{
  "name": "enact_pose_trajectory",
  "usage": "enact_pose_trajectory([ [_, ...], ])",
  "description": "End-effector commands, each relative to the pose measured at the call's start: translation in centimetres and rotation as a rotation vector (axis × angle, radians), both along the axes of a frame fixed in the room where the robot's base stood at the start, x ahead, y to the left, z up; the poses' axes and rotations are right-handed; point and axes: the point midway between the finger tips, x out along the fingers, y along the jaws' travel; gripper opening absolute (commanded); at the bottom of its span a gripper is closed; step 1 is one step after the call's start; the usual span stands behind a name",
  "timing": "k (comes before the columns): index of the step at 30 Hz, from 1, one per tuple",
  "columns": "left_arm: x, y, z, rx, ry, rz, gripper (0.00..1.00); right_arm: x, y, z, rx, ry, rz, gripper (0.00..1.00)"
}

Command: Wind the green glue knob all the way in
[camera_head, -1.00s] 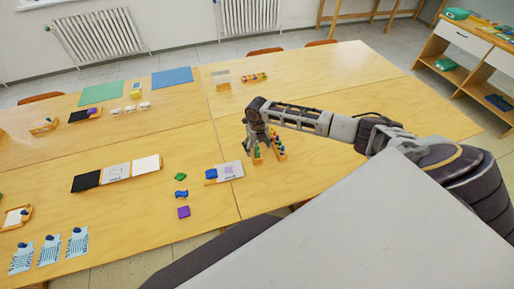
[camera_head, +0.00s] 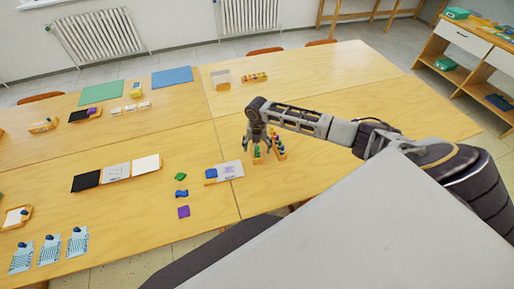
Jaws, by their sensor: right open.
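My right gripper (camera_head: 257,149) points down over small orange holders with coloured pieces at the middle of the table. Its fingers are apart. A small green piece (camera_head: 257,153), which may be the green glue knob, shows just below and between the fingertips on the left orange holder (camera_head: 257,161). I cannot tell whether the fingers touch it. Another orange holder (camera_head: 281,156) with several coloured pieces stands just to the right. The knob's details are too small to make out. My left gripper is not in view.
A tray (camera_head: 230,171) with a blue piece lies left of the holders. Green (camera_head: 180,177), blue (camera_head: 181,193) and purple (camera_head: 183,212) pieces lie further left. The table (camera_head: 340,95) is clear behind my right arm.

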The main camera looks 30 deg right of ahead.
Motion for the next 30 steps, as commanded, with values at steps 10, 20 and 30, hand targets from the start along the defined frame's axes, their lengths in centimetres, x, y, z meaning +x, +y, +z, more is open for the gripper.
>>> enact_pose_trajectory([
  [10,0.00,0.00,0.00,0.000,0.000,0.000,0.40,-0.03,0.01,-0.04,0.000,0.000,-0.175,0.80],
  [20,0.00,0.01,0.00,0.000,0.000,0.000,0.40,-0.01,0.01,-0.01,0.000,0.000,-0.188,0.80],
  [30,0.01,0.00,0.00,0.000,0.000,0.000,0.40,0.03,0.00,0.02,0.000,0.000,-0.187,0.74],
])
